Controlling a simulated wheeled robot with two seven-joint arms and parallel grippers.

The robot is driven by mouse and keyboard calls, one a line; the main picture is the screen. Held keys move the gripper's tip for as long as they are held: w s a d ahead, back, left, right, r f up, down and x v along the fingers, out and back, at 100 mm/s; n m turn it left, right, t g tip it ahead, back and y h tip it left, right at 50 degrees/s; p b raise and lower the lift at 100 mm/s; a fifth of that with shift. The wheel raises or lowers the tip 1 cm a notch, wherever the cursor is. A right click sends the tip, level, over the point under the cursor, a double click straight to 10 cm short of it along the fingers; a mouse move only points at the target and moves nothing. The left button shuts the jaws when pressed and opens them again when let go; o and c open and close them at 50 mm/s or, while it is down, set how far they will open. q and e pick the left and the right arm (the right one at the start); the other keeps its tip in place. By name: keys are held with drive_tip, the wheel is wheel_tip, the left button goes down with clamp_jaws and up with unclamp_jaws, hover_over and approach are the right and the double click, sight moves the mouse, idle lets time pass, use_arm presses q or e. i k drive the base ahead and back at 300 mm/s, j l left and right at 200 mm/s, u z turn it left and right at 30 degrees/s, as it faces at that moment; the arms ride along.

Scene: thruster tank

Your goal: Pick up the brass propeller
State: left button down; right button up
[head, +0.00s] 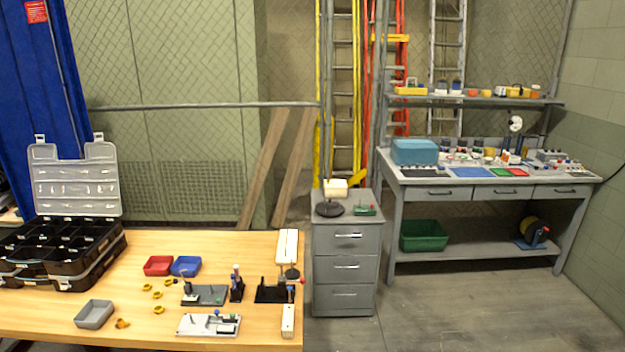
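Several small yellow-gold pieces lie on the wooden table (60,318). They include one piece (159,310) near the middle, another (146,287) behind it, and a more orange piece (122,323) beside the grey tray. They are too small for me to tell which is the brass propeller. Neither of my grippers is in view.
A grey tray (94,314), red tray (158,266), blue tray (186,266) and open black organizer case (70,262) stand on the table. Dark fixtures (204,295) and a white board (209,325) stand right of the pieces. A grey drawer cabinet (346,270) stands beyond.

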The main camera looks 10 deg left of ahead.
sight(120, 322)
drive_tip(key=u, duration=1.65)
